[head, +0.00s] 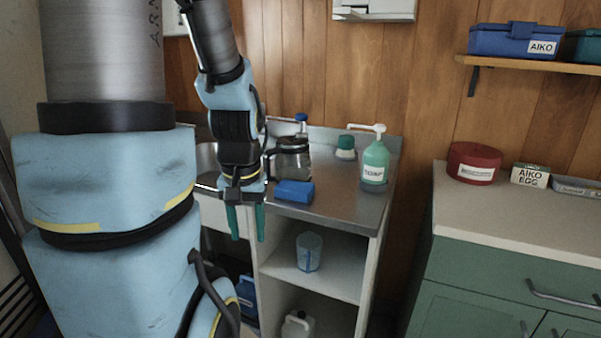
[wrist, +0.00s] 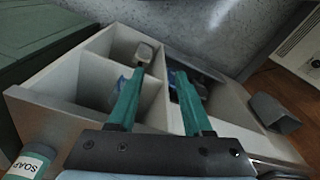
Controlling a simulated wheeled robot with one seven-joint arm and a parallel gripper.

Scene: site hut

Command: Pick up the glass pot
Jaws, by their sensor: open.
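The glass pot (head: 293,160) stands upright on the steel counter (head: 335,200), with a dark lid or band near its top. My arm partly hides its left side. My gripper (head: 248,237) points down in front of the counter's front edge, left of the pot and nearer to me. Its teal fingers are open with nothing between them. In the wrist view my gripper (wrist: 160,74) hangs over the open shelves, and I cannot make out the pot there.
A blue sponge-like block (head: 294,192) lies in front of the pot. A green soap bottle (head: 374,164) and a green-capped jar (head: 345,148) stand to its right. A clear cup (head: 309,252) sits on the shelf below. A green cabinet (head: 480,297) stands at right.

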